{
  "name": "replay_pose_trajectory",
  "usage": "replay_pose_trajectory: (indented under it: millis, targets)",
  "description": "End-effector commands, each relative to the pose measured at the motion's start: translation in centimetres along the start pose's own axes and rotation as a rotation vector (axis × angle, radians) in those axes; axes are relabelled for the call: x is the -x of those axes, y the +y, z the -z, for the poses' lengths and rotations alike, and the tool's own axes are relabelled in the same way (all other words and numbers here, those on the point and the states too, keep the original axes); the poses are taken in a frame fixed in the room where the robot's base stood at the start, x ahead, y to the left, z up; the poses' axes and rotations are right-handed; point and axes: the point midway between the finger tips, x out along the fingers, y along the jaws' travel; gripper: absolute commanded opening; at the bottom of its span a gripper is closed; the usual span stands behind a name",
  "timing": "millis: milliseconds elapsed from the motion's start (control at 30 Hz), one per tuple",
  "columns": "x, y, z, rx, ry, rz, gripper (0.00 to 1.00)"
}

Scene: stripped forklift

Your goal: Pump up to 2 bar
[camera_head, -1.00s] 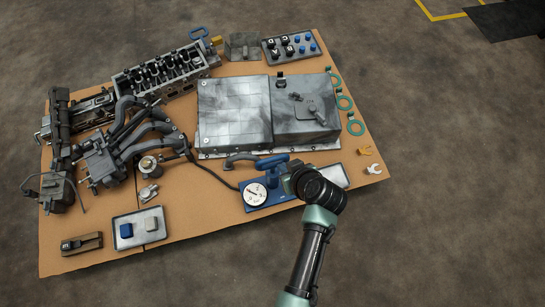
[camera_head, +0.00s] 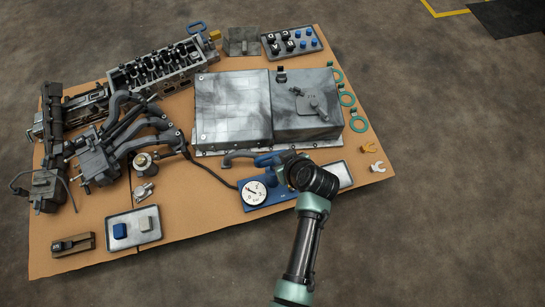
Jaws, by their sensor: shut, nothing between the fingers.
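A blue hand pump (camera_head: 284,198) lies near the front edge of the cardboard sheet. Its round white gauge (camera_head: 254,193) faces up at its left end; the reading is too small to tell. A blue pump handle (camera_head: 268,160) shows just left of my wrist. A dark hose (camera_head: 208,172) runs from the pump to the engine parts at left. My arm reaches over the pump from the lower right. My gripper (camera_head: 283,170) is at the handle, shut, and mostly hidden behind my wrist; I cannot tell whether it touches the handle.
A large grey metal tank (camera_head: 234,108) lies behind the pump. A tray with a blue and a grey block (camera_head: 132,229) lies at front left. Green rings (camera_head: 347,99) lie along the right edge. The concrete floor at right is clear.

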Motion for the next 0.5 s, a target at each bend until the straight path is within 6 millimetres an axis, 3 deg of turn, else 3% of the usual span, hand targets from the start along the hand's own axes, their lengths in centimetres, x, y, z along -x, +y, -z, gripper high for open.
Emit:
replay_pose_trajectory:
  millis: [33, 200, 500]
  targets:
    - [-1.0, 0.0, -0.2, 0.003, 0.001, 0.000, 0.00]
    - [-2.1, 0.0, -0.1, 0.001, 0.000, 0.001, 0.00]
    - [-2.2, 0.0, 0.1, 0.002, 0.001, 0.000, 0.00]
